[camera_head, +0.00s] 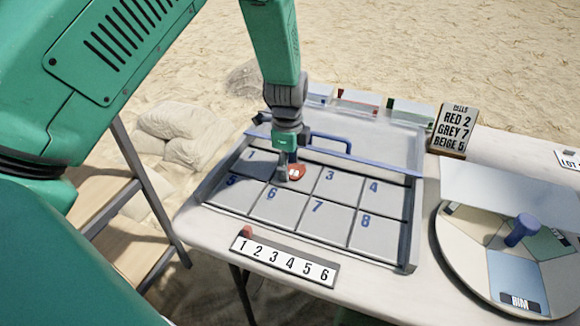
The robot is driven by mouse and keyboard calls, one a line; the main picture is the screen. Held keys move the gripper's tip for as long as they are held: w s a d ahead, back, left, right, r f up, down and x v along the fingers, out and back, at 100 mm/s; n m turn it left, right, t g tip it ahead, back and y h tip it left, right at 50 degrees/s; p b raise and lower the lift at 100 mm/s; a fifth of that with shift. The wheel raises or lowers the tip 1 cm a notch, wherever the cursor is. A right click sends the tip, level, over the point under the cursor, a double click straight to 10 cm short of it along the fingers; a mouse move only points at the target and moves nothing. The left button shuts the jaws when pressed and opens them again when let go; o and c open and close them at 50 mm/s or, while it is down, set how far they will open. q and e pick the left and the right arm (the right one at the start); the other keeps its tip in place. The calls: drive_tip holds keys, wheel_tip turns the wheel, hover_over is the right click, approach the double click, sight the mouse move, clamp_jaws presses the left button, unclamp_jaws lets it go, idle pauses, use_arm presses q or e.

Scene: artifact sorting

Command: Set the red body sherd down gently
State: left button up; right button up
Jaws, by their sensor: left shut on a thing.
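The red body sherd (298,172) is a small red piece with a pale patch on it. It shows in the head view at the tip of my left gripper (288,172), which points down and is shut on it. The sherd is over the cell between 1 and 3 of the numbered tray (287,236); the gripper hides that cell's number. Whether the sherd touches the tray floor, I cannot tell. A sign (454,130) reads RED 2, GREY 7, BEIGE 5. My right gripper is out of view.
A blue bar with a handle (330,139) crosses the tray's back. A number strip (284,262) with a red marker lies in front. A round sectored turntable (468,262) with a blue knob stands right. Several coloured-label boxes (357,102) stand behind. The other cells look empty.

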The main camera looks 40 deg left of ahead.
use_arm(q)
drive_tip(key=shift+s+a+f, duration=0.1)
drive_tip(key=shift+s+a, duration=0.05)
drive_tip(key=shift+a, duration=0.1)
drive_tip(key=shift+f, duration=0.1)
drive_tip(key=shift+s+d+f, duration=0.15)
drive_tip(key=shift+d, duration=0.55)
drive_tip(key=o, duration=0.9)
drive_tip(key=shift+d+f, duration=0.1)
drive_tip(key=shift+d, duration=0.2)
drive_tip(key=shift+c, duration=0.2)
drive_tip(key=shift+a+f, duration=0.1)
drive_tip(key=shift+a, duration=0.05)
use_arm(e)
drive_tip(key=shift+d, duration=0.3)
use_arm(q)
drive_tip(key=shift+a, duration=0.15)
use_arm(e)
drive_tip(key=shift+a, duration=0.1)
